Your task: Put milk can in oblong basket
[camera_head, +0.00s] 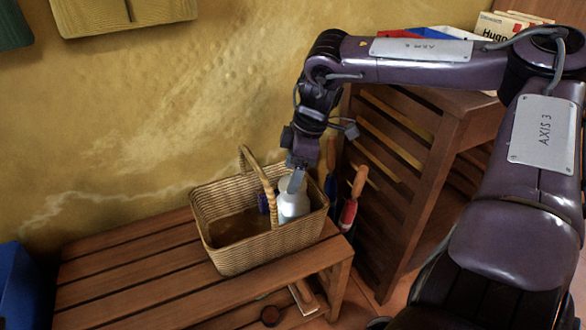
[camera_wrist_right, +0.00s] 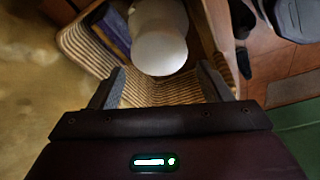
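The white milk can (camera_head: 293,199) stands inside the oblong wicker basket (camera_head: 262,252), at its right end. My right gripper (camera_head: 297,180) is at the top of the can in the head view. In the right wrist view, the gripper's two fingers (camera_wrist_right: 165,88) are spread wide apart. The can (camera_wrist_right: 160,52) lies ahead between the finger directions, with nothing visibly clamped. The basket's woven wall (camera_wrist_right: 158,92) shows between the fingers. My left gripper is in neither view.
The basket stands on a slatted wooden bench (camera_head: 130,275). A purple item (camera_head: 263,203) is in the basket beside the can. The basket handle (camera_head: 262,183) arches close to my right gripper.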

